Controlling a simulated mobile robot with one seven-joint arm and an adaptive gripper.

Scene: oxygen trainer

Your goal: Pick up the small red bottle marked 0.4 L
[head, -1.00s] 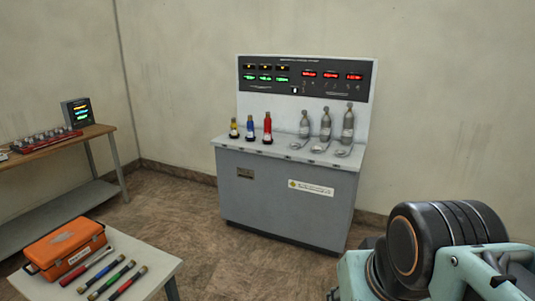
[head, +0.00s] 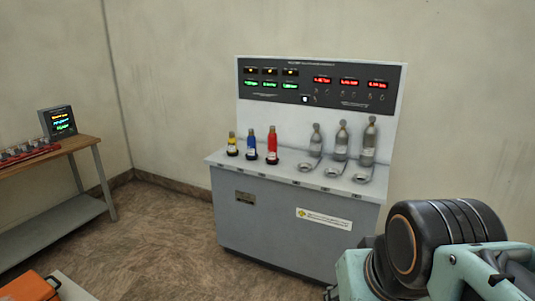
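A small red bottle (head: 273,146) stands upright on the ledge of the grey trainer console (head: 280,225). It is the rightmost of a row of coloured bottles, with a blue bottle (head: 252,146) and a shorter yellow bottle (head: 232,146) to its left. Any volume marking on it is too small to read. Part of my arm shows at the lower right, well apart from the bottles. My gripper's fingers are not in view.
Several grey bottles (head: 341,142) stand right of the red one, behind round holders (head: 333,170) on the ledge. A wooden bench (head: 70,145) is at left. An orange case (head: 30,289) sits at the lower left. The floor before the console is clear.

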